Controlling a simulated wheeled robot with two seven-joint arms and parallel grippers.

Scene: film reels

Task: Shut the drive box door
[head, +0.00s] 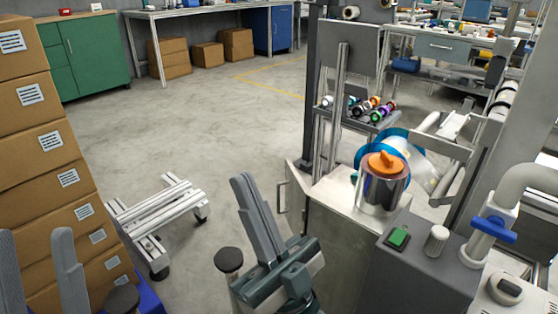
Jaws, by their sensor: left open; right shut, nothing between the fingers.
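The drive box door (298,202) looks like a pale grey panel with a bar handle (281,197) at the left end of the machine cabinet. It seems to stand out at an angle from the cabinet, but its lower part is hidden behind my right gripper, so how far it is open is hard to tell. My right gripper (241,180) is shut and empty, its fingers pointing up, to the left of the handle and apart from it in the picture. My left gripper (34,235) is open and empty at the lower left, in front of the boxes.
Stacked cardboard boxes (55,178) fill the left side. A low metal frame stand (158,215) is on the floor beside them. The floor (225,130) beyond is clear.

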